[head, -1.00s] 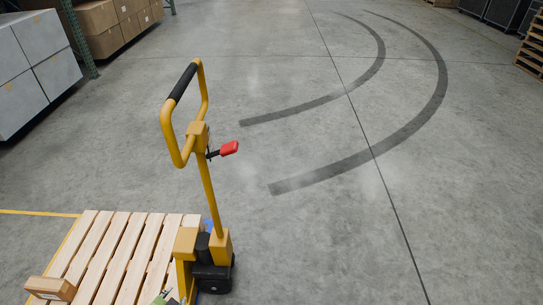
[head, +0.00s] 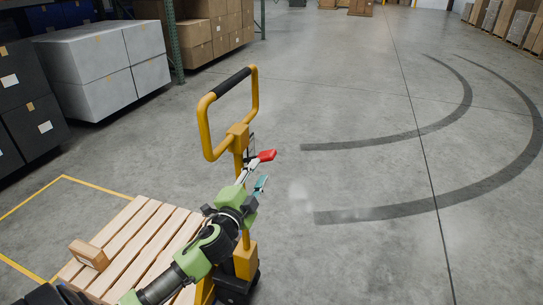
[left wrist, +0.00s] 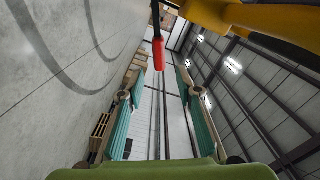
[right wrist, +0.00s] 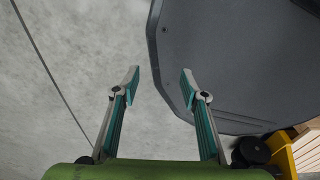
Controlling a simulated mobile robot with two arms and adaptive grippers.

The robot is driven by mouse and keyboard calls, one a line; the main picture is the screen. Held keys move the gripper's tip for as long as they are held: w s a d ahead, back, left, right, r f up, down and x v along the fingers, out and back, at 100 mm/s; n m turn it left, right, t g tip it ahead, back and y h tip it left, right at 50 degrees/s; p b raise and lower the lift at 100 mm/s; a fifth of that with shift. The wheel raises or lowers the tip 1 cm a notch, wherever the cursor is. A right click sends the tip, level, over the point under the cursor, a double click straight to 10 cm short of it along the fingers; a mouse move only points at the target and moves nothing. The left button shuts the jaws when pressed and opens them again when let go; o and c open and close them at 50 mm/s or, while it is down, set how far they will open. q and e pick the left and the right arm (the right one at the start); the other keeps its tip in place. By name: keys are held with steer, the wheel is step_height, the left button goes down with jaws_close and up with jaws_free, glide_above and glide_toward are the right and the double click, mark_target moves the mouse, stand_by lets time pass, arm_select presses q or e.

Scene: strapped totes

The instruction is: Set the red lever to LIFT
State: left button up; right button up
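The red lever (head: 266,156) sticks out to the right from the head of the yellow pallet jack handle (head: 238,135). In the left wrist view the red lever (left wrist: 158,54) hangs in the upper middle, ahead of the fingers and between their lines. My left gripper (head: 254,181) is open just below and in front of the lever, and also shows in the left wrist view (left wrist: 160,95). It looks apart from the lever. My right gripper (right wrist: 160,80) is open and empty beside a dark grey rounded panel. Lever position markings cannot be read.
A wooden pallet (head: 135,235) with a small cardboard box (head: 89,255) sits at lower left. Open floor with dark curved tyre marks (head: 400,208) lies to the right.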

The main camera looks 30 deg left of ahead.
mark_target(267, 160)
arm_select(q)
steer(key=x, duration=1)
steer(key=shift+d+p, duration=0.1)
steer(key=shift+p, duration=0.3)
jaws_close()
